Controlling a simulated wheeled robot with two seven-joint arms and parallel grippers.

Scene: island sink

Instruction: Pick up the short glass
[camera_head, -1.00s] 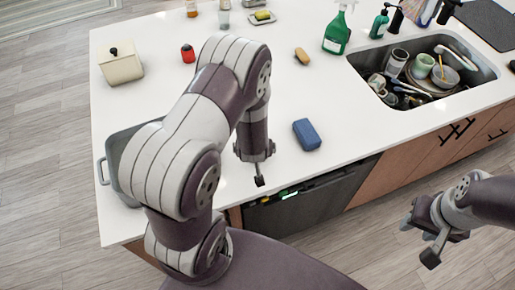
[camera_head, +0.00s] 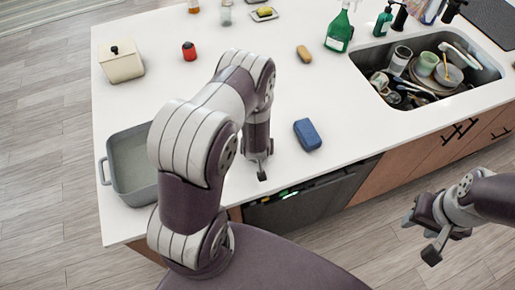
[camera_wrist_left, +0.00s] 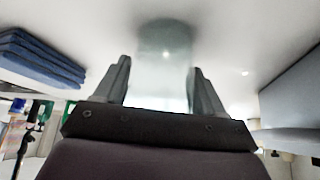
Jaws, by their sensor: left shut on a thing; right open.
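A clear, slightly greenish short glass (camera_wrist_left: 165,40) stands out in the left wrist view, between the two fingers of my left gripper (camera_wrist_left: 160,67). The fingers are shut on its sides. In the head view my left gripper (camera_head: 260,163) points down near the counter's front edge, mostly behind its own wrist, and I cannot make out the glass there. My right gripper (camera_head: 420,238) is open and empty, in front of the island at the lower right.
A blue sponge or cloth (camera_head: 307,134) lies right of my left gripper. A grey basin (camera_head: 120,189) is at the left front corner. A sink (camera_head: 483,76) full of dishes, a green spray bottle (camera_head: 340,32), a red jar (camera_head: 189,52) and a cream canister (camera_head: 122,66) stand around.

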